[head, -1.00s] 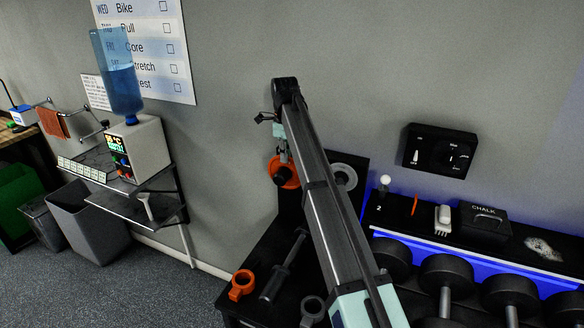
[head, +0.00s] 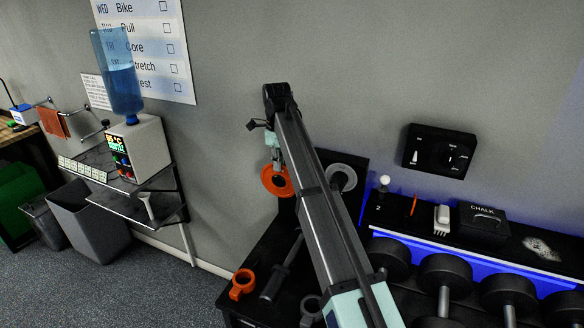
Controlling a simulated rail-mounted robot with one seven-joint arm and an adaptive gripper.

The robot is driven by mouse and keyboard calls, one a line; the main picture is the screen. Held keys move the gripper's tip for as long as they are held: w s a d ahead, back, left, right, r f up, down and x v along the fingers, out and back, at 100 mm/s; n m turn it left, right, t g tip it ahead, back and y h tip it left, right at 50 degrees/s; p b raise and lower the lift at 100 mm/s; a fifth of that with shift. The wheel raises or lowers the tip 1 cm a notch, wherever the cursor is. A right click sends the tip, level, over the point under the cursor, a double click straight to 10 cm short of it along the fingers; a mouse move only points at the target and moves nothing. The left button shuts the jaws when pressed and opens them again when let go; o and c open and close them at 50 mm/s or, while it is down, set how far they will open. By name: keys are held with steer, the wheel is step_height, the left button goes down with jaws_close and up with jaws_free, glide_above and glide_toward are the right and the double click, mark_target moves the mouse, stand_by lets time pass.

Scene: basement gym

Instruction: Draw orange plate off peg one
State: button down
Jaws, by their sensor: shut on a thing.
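The orange plate (head: 270,188) is a ring-shaped disc left of the black upright board (head: 361,187), in front of the grey wall. My gripper (head: 276,168) hangs at the end of my arm and is shut on the plate's upper edge. The plate's face and centre hole show, and it appears clear of the board's left edge. Peg one cannot be made out; my arm covers part of the board. A grey plate (head: 341,167) stays at the board, right of my arm.
An orange collar (head: 242,284) and a black-handled bar (head: 275,283) lie on the black bench. To the right is a shelf with a chalk box (head: 483,221) above several dumbbells (head: 446,272). A water dispenser (head: 139,150) stands left. Wall space left of the plate is free.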

steer(key=shift+s+a+p, duration=0.15)
steer(key=shift+s+a, duration=0.05)
steer(key=shift+s, duration=0.45)
steer(key=shift+s+a+p, duration=0.1)
steer(key=shift+s+a, duration=0.15)
steer(key=shift+s, duration=0.4)
steer(key=shift+s+a+p, duration=0.15)
steer(key=shift+s+a, duration=0.05)
steer(key=shift+s, duration=0.45)
